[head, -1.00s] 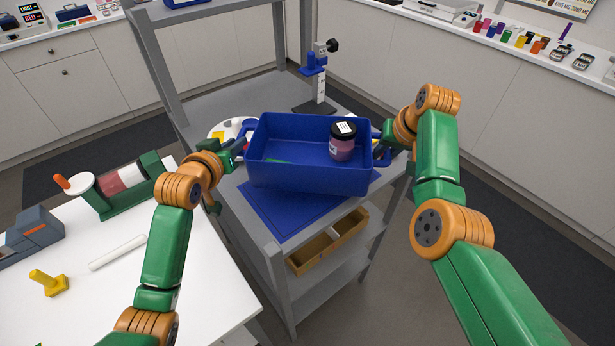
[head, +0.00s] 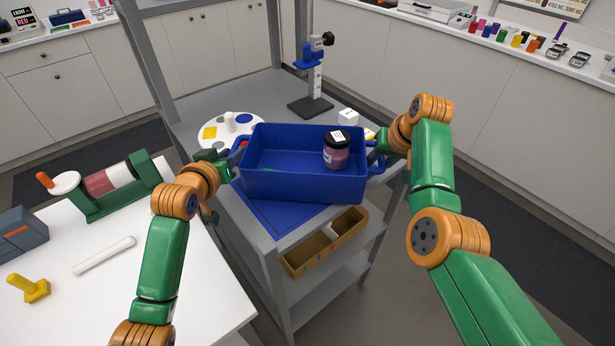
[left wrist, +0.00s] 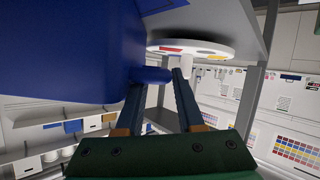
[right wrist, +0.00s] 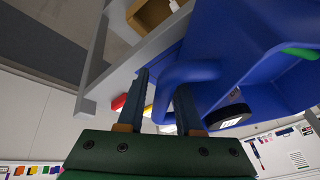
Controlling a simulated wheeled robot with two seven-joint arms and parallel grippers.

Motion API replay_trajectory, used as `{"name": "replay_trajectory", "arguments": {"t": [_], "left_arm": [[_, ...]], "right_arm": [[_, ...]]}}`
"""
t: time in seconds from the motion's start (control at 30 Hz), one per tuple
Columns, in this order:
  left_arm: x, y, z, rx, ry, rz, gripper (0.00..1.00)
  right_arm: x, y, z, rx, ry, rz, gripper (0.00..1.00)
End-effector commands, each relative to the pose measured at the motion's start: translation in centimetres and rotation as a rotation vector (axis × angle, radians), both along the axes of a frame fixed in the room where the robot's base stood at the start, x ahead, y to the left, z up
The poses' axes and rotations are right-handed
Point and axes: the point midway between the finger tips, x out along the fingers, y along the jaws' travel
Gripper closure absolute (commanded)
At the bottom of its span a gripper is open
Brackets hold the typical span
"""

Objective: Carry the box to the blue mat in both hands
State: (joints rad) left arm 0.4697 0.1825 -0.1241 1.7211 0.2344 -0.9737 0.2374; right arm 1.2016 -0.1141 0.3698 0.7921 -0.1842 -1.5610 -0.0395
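The blue box (head: 305,183) is over the blue mat (head: 272,218) on the grey shelf unit. The mat's front part shows below the box; I cannot tell whether the box touches it. A jar with a black lid and pink contents (head: 337,155) stands inside at the right, and a bit of green shows on the box floor. My left gripper (head: 234,164) is shut on the box's left handle (left wrist: 152,75). My right gripper (head: 378,158) is shut on the right handle (right wrist: 192,70). The fingertips are partly hidden in the head view.
Behind the box are a round white palette (head: 215,133), a stand with a blue clamp (head: 312,90) and a white cube (head: 348,117). A wooden tray (head: 325,243) is on the shelf below. A white table (head: 140,285) with tools stands at the left.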

Motion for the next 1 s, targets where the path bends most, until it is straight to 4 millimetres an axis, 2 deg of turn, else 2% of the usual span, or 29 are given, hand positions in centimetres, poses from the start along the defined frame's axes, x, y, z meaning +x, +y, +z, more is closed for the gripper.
{"name": "replay_trajectory", "arguments": {"t": [0.07,0.1,0.27,0.3,0.57,1.0], "left_arm": [[0.0,-0.2,0.0,-0.003,0.001,-0.005,0.50],[0.0,-0.2,0.0,-0.002,0.001,-0.004,0.57],[0.0,-0.1,0.0,-0.001,0.001,-0.004,0.14],[0.0,-0.2,0.0,-0.001,0.001,-0.004,0.13],[-0.3,-0.2,0.0,-0.002,0.001,-0.006,0.13],[-6.7,1.0,2.7,0.000,0.001,-0.002,0.13]], "right_arm": [[0.0,0.2,0.1,0.006,-0.002,0.003,0.50],[0.0,0.2,0.1,0.006,-0.002,0.003,0.50],[0.0,0.2,0.1,0.005,-0.003,0.003,0.50],[0.0,0.2,0.1,0.006,-0.003,0.003,0.50],[0.0,0.3,0.1,0.007,-0.002,0.004,0.50],[0.0,0.2,0.1,0.005,-0.003,0.003,0.50]]}}
